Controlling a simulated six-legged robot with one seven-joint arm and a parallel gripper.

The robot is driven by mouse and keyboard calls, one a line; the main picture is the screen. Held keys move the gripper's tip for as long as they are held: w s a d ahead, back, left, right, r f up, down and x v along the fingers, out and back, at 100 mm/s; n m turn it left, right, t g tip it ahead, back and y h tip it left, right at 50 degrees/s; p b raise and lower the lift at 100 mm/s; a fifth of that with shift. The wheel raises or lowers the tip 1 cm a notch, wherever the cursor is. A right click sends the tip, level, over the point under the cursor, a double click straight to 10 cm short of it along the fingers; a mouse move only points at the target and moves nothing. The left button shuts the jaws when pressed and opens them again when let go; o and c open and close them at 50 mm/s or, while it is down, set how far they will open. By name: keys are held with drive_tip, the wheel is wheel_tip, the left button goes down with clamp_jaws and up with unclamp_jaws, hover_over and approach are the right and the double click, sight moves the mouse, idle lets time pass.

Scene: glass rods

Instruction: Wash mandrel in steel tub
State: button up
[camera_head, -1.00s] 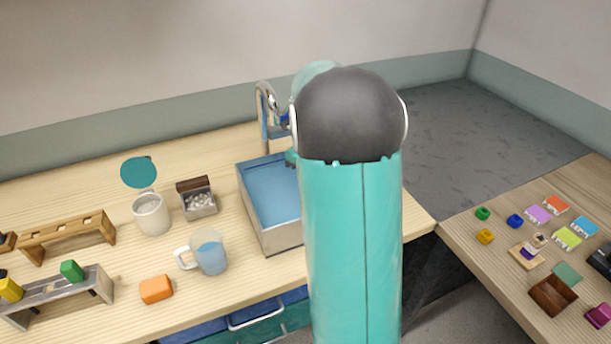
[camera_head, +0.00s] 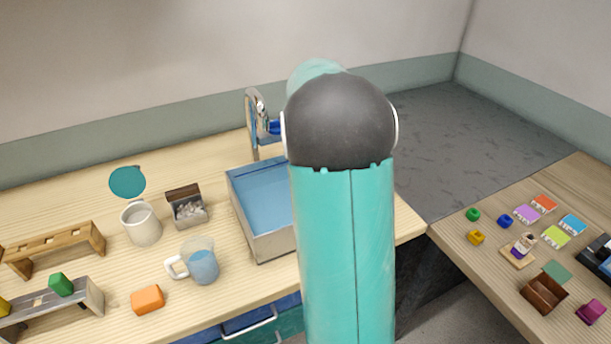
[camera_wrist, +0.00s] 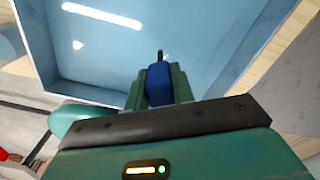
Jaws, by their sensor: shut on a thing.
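The steel tub (camera_head: 272,246) stands on the wooden bench, filled with blue water, its right part hidden behind my arm. In the wrist view the tub (camera_wrist: 92,96) spreads out beyond my gripper (camera_wrist: 158,77). My gripper is shut on the blue handle of the mandrel (camera_wrist: 158,86). A thin dark rod end shows past the handle, over the blue water. I cannot tell whether its tip touches the water. In the head view my arm hides the gripper and the mandrel.
A metal faucet (camera_head: 252,122) rises behind the tub. Left of the tub are a small box of white pieces (camera_head: 187,208), a pitcher of water (camera_head: 203,262), a white pot (camera_head: 141,224) and an orange block (camera_head: 147,300). A side table (camera_head: 455,248) at right holds small coloured items.

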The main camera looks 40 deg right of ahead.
drive_tip(key=shift+r, duration=4)
drive_tip(key=shift+r, duration=2.5)
